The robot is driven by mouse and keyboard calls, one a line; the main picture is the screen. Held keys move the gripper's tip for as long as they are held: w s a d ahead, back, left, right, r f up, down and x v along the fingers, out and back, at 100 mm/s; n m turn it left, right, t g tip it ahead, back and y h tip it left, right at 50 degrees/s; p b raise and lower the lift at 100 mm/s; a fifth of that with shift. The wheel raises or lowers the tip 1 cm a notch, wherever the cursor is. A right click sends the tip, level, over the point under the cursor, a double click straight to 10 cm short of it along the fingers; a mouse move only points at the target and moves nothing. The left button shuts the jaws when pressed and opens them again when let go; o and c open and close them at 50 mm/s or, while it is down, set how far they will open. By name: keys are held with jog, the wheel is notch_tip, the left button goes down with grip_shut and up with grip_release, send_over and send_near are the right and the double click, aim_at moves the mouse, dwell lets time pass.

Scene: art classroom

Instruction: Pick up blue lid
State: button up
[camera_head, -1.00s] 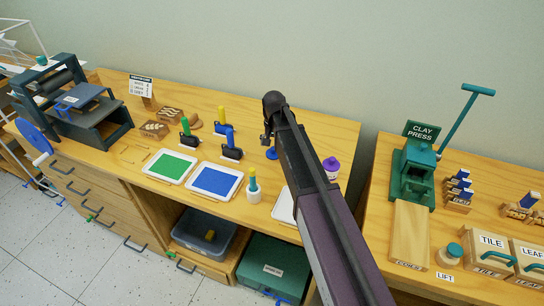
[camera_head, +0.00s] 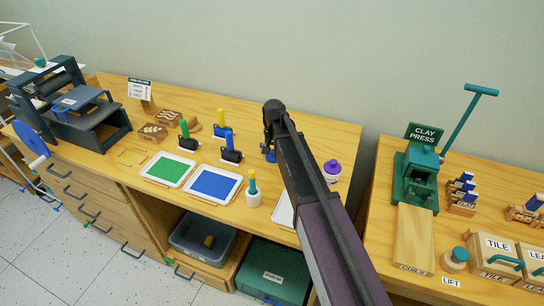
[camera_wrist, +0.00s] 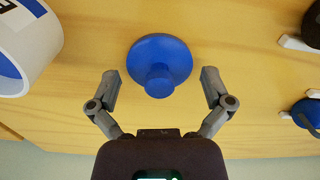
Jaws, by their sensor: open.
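The blue lid (camera_wrist: 160,60) is a round disc with a knob, lying on the wooden bench. In the wrist view it sits just ahead of and between the fingers of my gripper (camera_wrist: 160,90). The gripper is open, one finger on each side of the knob, and nothing is held. In the head view my gripper (camera_head: 269,150) is low over the bench behind my arm. There the lid is mostly hidden, with only a bit of blue beside the gripper.
A white jar (camera_wrist: 25,45) with a blue label stands close at left in the wrist view. In the head view a purple-lidded jar (camera_head: 332,170) stands right of my arm. Rollers, a green tray (camera_head: 167,169) and a blue tray (camera_head: 215,185) lie to the left.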

jog(key=c, duration=0.8)
jog(key=shift+r, duration=0.15)
jog(key=shift+r+p, duration=0.3)
jog(key=shift+p, duration=0.15)
grip_shut()
notch_tip(320, 180, up, 9)
jog(key=p, duration=0.9)
jog(key=shift+s, duration=0.15)
